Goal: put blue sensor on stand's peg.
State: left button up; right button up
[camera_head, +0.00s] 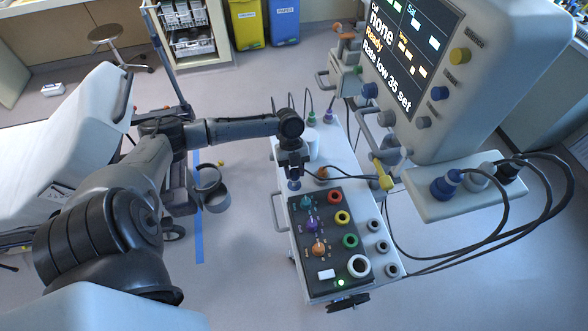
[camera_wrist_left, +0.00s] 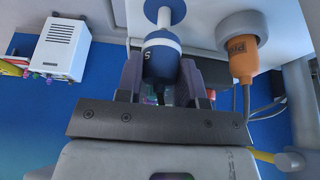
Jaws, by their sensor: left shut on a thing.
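My left gripper (camera_head: 293,168) is over the far left part of the white stand (camera_head: 345,158), pointing down. In the left wrist view its two fingers (camera_wrist_left: 160,80) are shut on the blue sensor (camera_wrist_left: 160,52), which has a white rim and a letter S. Just beyond the sensor, in line with it, is a white peg (camera_wrist_left: 164,17) with a blue round base (camera_wrist_left: 176,8). The blue base also shows under the gripper in the head view (camera_head: 294,185). I cannot tell whether sensor and peg touch. My right gripper is not in view.
An orange sensor (camera_wrist_left: 241,62) sits in a grey holder beside the blue one; a cable hangs from it. A panel with coloured knobs (camera_head: 330,235) lies on the stand's near part. A large monitor (camera_head: 440,70) and dark cables (camera_head: 540,190) are at the right.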

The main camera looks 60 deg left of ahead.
aim_at(294, 176)
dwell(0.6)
pick_arm(q)
jog(key=shift+p, duration=0.3)
dwell(0.5)
jog(key=shift+f+b, duration=0.4)
jog(key=shift+f, duration=0.3)
jog(key=shift+f+b, duration=0.6)
jog(key=shift+f, duration=0.55)
jog(key=o, duration=1)
jog(key=v, duration=1.3)
jog(key=shift+a+r, duration=0.15)
jog(key=shift+r, duration=0.2)
